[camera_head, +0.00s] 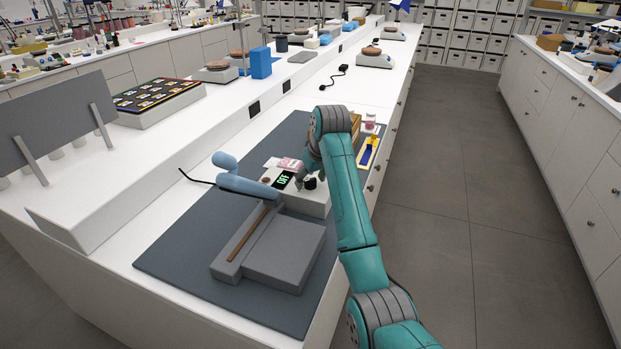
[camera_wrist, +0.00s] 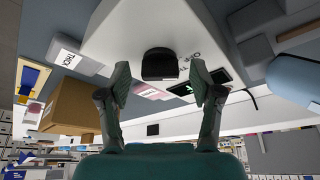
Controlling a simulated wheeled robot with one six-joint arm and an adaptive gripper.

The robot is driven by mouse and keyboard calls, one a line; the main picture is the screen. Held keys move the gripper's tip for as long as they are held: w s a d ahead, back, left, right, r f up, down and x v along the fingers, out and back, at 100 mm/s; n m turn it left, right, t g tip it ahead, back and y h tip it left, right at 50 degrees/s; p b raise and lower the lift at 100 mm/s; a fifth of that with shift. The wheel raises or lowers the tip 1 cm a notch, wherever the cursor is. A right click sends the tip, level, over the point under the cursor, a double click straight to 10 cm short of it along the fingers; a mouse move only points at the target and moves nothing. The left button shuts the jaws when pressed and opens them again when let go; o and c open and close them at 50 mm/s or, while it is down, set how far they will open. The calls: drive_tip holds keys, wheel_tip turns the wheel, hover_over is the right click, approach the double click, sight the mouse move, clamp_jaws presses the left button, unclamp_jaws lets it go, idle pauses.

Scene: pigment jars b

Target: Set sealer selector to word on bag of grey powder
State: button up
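The sealer has a light blue arm (camera_head: 245,187), a grey base (camera_head: 285,252) and a white control box (camera_head: 313,204). Its display (camera_head: 283,180) glows green and appears to read OFF. The black selector knob (camera_wrist: 160,62) is on the box, and it also shows in the head view (camera_head: 310,184). My gripper (camera_wrist: 160,74) is open, with one finger on each side of the knob; contact cannot be told. Beside the box in the wrist view lies a greyish bag (camera_wrist: 88,66) with a white label (camera_wrist: 68,57) that seems to read THICK. The knob's pointer is unclear.
A pink bag (camera_head: 290,163) lies behind the box. A cardboard-coloured box (camera_wrist: 75,105) and a blue-and-yellow item (camera_head: 368,152) stand near my gripper. The dark mat (camera_head: 190,250) has free room left of the sealer. A cable (camera_head: 195,179) runs leftward.

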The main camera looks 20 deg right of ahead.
drive_tip(key=c, duration=1.1)
drive_tip(key=shift+a+m, duration=0.1)
drive_tip(key=shift+m, duration=0.3)
drive_tip(key=m+h, duration=0.2)
drive_tip(key=m, duration=0.2)
drive_tip(key=shift+a, duration=0.1)
drive_tip(key=m+h, duration=0.1)
drive_tip(key=m, duration=0.4)
drive_tip(key=shift+a+g+h, duration=0.1)
drive_tip(key=shift+g+h, duration=0.3)
drive_tip(key=m, duration=0.3)
drive_tip(key=m+g+h, duration=0.1)
drive_tip(key=m, duration=0.1)
drive_tip(key=shift+w+a+m+g, duration=0.1)
drive_tip(key=shift+m+g, duration=0.2)
drive_tip(key=shift+m, duration=0.1)
drive_tip(key=m, duration=0.2)
drive_tip(key=m+g, duration=0.1)
drive_tip(key=m, duration=0.1)
drive_tip(key=shift+w+g+h, duration=0.1)
drive_tip(key=shift+g+h, duration=0.2)
drive_tip(key=shift+h, duration=0.1)
drive_tip(key=shift+m, duration=0.3)
